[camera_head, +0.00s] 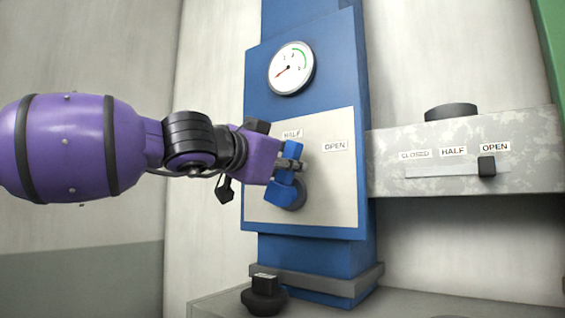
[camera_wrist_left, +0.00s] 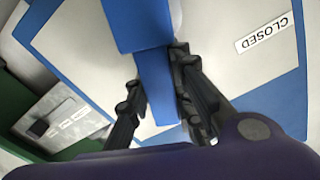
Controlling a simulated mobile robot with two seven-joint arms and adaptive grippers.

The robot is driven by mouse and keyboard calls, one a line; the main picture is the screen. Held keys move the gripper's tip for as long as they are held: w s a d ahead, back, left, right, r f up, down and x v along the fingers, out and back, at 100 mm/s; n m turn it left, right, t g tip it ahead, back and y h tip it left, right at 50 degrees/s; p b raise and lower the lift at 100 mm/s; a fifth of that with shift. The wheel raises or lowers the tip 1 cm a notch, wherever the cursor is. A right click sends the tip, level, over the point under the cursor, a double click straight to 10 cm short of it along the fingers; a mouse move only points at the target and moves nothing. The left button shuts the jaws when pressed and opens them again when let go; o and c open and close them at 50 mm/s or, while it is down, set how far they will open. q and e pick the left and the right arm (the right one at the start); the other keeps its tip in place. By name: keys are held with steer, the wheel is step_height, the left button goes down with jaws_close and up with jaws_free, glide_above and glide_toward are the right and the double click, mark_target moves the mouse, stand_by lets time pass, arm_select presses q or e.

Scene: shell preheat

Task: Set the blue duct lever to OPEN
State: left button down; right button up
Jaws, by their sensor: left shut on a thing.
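The blue duct lever (camera_head: 293,150) stands on a pale plate (camera_head: 335,195) on the blue duct. It points up from its round pivot, with its end just below the HALF label (camera_head: 292,134). The OPEN label (camera_head: 335,146) is to its right. My left gripper (camera_head: 291,166) comes in from the left and is shut on the lever. In the left wrist view its fingers (camera_wrist_left: 158,88) lie on both sides of the blue lever (camera_wrist_left: 154,70). The CLOSED label (camera_wrist_left: 263,33) shows there; in the head view my gripper hides that area. My right gripper is not in view.
A gauge (camera_head: 291,68) sits above the plate, its needle pointing lower left, away from the green arc. To the right, a grey metal box (camera_head: 390,180) carries a black slider knob (camera_head: 487,166) under its own OPEN label. A dark knob (camera_head: 264,295) stands below the duct.

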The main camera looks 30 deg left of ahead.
arm_select(q)
steer(key=shift+s+d+f+m, duration=0.1)
steer(key=shift+d+f+m, duration=0.2)
steer(key=shift+m, duration=0.5)
steer(key=shift+w+d+f+m, duration=0.15)
steer(key=shift+d+m, duration=0.3)
steer(key=shift+m, duration=0.35)
steer(key=shift+s+d+f+m, duration=0.15)
steer(key=shift+d+f+m, duration=0.15)
steer(key=shift+m, duration=0.5)
steer(key=shift+d, duration=0.1)
steer(key=c, duration=1.5)
jaws_free()
steer(key=shift+s, duration=0.1)
steer(key=shift+s+r, duration=0.1)
steer(key=shift+s, duration=0.4)
steer(key=s, duration=0.7)
steer(key=s+a, duration=0.1)
steer(key=s, duration=0.2)
steer(key=shift+s, duration=0.35)
